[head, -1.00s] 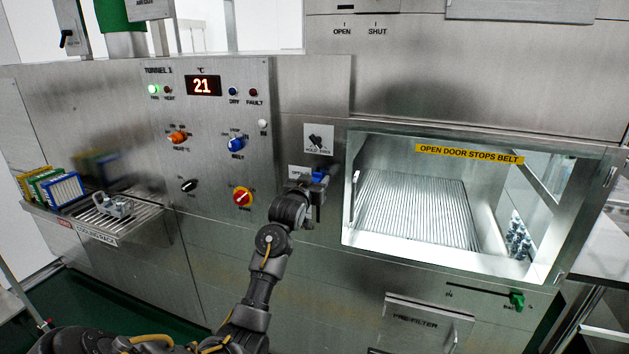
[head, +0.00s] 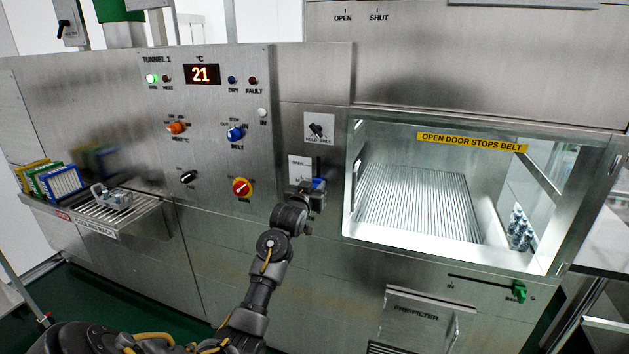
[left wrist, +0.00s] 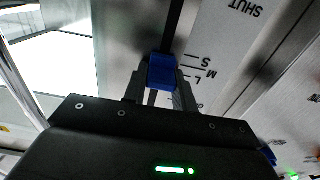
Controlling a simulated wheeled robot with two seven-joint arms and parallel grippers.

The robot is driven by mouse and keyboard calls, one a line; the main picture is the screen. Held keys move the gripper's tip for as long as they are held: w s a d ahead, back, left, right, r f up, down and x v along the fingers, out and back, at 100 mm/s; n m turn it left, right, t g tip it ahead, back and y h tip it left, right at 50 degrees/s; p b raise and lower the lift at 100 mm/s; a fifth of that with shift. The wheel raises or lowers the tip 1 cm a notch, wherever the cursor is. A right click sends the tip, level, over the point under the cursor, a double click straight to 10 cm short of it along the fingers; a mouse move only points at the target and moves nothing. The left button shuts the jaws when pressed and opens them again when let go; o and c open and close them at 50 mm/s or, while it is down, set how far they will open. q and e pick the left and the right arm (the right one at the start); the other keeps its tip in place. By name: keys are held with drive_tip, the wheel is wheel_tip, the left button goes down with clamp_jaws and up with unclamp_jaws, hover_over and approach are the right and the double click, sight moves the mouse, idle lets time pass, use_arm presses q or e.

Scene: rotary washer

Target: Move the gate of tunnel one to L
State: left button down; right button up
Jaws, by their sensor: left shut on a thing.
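The gate's blue handle (head: 318,183) is on the steel front, left of the open chamber door. My left gripper (head: 312,192) is shut on this handle. In the left wrist view the blue handle (left wrist: 162,72) sits between the two fingers (left wrist: 160,90), at a dark vertical slot. A white scale plate (left wrist: 222,45) beside the slot shows SHUT, S, M and L, upside down. The handle is level with the S, M and L end, far from SHUT. The exact mark it meets is hard to tell. My right gripper is not in view.
The control panel (head: 207,125) with knobs and a 21 display is to the left. The lit open chamber (head: 415,205) is just right of the handle. A cooling rack (head: 140,212) sticks out at the left. A green lever (head: 519,292) is at lower right.

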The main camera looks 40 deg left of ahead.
use_arm(q)
drive_tip(key=shift+r, duration=0.4)
drive_tip(key=c, duration=1.1)
unclamp_jaws()
drive_tip(key=shift+s+d+f, duration=0.1)
drive_tip(key=shift+s+d, duration=0.05)
drive_tip(key=shift+s, duration=0.25)
drive_tip(key=b+v, duration=0.2)
drive_tip(key=v, duration=0.8)
